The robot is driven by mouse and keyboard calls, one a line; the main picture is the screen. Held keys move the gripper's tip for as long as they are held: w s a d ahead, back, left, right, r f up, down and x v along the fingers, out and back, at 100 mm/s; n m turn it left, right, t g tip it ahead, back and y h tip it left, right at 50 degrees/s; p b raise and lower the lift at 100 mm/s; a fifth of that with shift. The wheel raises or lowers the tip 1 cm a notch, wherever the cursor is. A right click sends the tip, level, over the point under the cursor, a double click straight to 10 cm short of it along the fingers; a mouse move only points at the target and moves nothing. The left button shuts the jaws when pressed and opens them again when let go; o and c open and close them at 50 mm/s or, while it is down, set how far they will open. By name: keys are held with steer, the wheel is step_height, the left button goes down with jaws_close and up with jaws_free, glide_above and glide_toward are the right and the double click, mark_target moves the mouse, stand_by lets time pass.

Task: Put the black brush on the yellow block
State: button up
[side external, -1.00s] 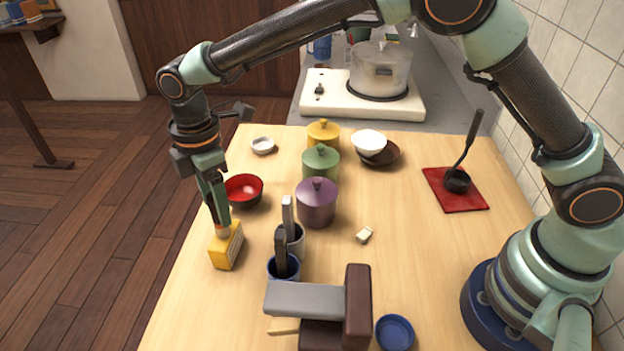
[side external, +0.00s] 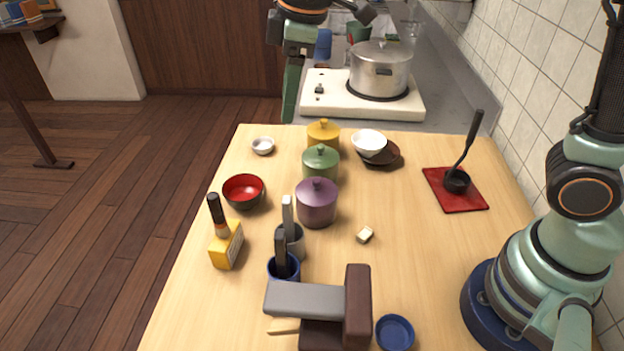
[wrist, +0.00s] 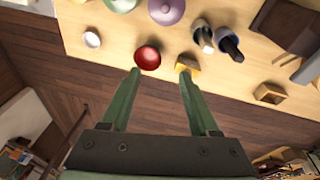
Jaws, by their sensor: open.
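The black brush (side external: 216,209) stands on the yellow block (side external: 226,247) at the left edge of the table. Its black handle points up with a slight lean, and an orange band shows low on it. The yellow block also shows in the wrist view (wrist: 190,66), beyond one fingertip; I cannot make out the brush there. My gripper (side external: 290,108) is raised near the far end of the table, apart from the brush and block. In the wrist view my gripper (wrist: 160,73) is open, with nothing between its fingers.
A red bowl (side external: 243,190) sits behind the block. Purple (side external: 317,205), green (side external: 321,165) and yellow (side external: 323,137) lidded pots form a row. Cups with upright utensils (side external: 284,268) stand to the right of the block. The table's right middle is mostly clear.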

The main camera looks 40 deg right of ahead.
steer(key=s+d+f+m+t, duration=0.1)
steer(key=s+d+m+t, duration=0.2)
steer(key=s+d+m, duration=0.7)
steer(key=s+d, duration=0.1)
steer(key=d, duration=0.4)
steer(key=shift+s+f+m+h, duration=0.2)
steer(key=shift+s+m+h, duration=0.1)
steer(key=shift+s+h, duration=0.1)
steer(key=shift+d, duration=0.1)
